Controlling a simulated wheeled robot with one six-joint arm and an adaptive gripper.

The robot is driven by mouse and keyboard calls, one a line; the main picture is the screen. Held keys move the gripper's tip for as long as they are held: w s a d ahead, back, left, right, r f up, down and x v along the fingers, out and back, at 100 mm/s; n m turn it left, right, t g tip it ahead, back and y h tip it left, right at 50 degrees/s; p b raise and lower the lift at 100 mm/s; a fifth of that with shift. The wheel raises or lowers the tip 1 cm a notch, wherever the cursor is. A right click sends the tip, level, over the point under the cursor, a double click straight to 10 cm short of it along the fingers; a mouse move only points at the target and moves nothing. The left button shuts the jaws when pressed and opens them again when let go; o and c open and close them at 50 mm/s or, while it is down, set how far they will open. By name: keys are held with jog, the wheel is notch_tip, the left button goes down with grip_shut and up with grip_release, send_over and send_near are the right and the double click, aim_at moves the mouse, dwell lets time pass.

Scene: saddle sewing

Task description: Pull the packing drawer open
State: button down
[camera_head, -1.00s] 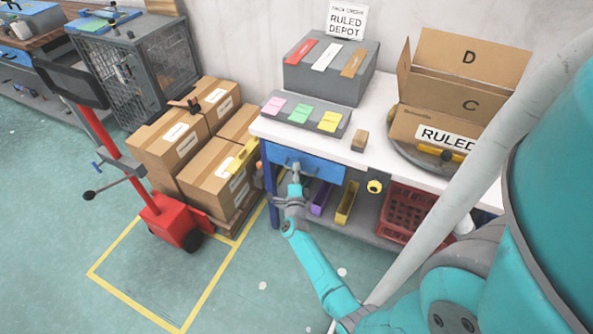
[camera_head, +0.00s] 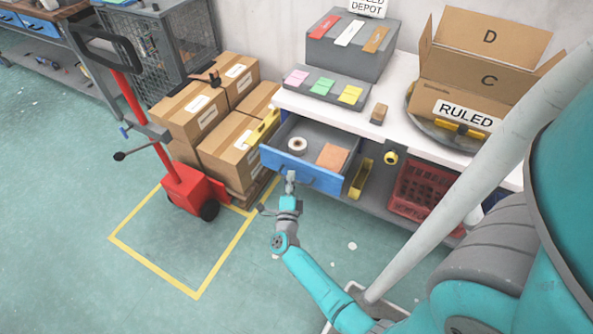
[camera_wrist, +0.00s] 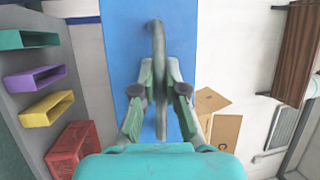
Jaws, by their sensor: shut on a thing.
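The packing drawer (camera_head: 303,174) has a blue front and stands pulled out from under the white bench. Inside it lie a roll of tape (camera_head: 297,145) and a flat tan-orange piece (camera_head: 332,156). My gripper (camera_head: 291,178) is at the middle of the drawer front, with its fingers closed on the grey handle. In the wrist view the curved grey handle (camera_wrist: 157,45) rises against the blue drawer front (camera_wrist: 120,60), and my gripper's fingers (camera_wrist: 160,88) are on either side of it. The exact contact on the handle is partly hidden by the fingers.
The white bench top (camera_head: 400,114) carries a grey tray with coloured cards (camera_head: 323,86) and an open carton (camera_head: 475,90). A red crate (camera_head: 420,188) sits on the lower shelf. Stacked boxes (camera_head: 226,145) and a red lift truck (camera_head: 184,190) stand left of the drawer.

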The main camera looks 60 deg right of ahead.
jog(key=shift+a, duration=0.5)
jog(key=c, duration=1.2)
grip_release()
jog(key=v, duration=1.2)
jog(key=shift+s, duration=0.1)
